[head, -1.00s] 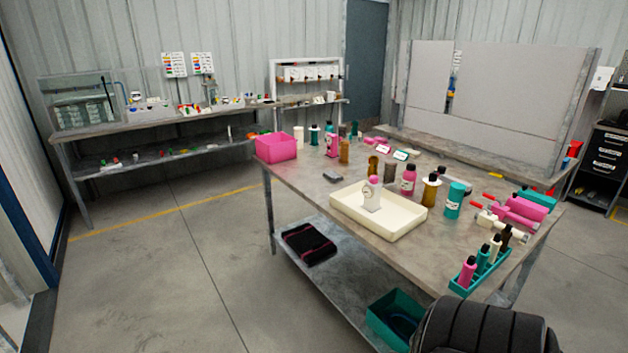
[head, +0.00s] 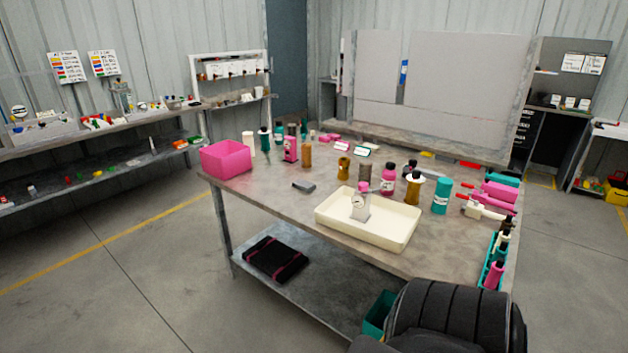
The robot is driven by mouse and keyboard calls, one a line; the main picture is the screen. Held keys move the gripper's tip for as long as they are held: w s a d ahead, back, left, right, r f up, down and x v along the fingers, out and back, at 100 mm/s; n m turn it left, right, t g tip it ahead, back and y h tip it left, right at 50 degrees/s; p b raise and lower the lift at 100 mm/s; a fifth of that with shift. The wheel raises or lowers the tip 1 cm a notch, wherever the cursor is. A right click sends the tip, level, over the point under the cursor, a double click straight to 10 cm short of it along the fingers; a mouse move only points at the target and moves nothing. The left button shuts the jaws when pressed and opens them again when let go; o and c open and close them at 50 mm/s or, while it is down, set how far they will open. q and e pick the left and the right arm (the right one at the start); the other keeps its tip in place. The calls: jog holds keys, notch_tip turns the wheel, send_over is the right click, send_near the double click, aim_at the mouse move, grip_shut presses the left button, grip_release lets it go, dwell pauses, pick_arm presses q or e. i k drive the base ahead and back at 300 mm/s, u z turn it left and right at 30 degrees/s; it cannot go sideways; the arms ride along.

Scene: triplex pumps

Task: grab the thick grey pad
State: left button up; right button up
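A small dark grey block (head: 304,187), which looks like the thick grey pad, lies flat on the table top (head: 262,202). It is left of the cream tray (head: 368,237) and right of the pink bin (head: 226,159), touching neither. Nothing covers it. Neither of my grippers is in view. A black ribbed part, probably of my own arm, fills the bottom right.
A teal rack (head: 491,262) is at the right edge. A black folded cloth (head: 276,259) lies on the lower shelf. Floor left of the table is clear.

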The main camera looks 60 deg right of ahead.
aim_at(306, 186)
jog(key=z, duration=0.7)
jog(key=i, duration=1)
jog(key=z, duration=1.15)
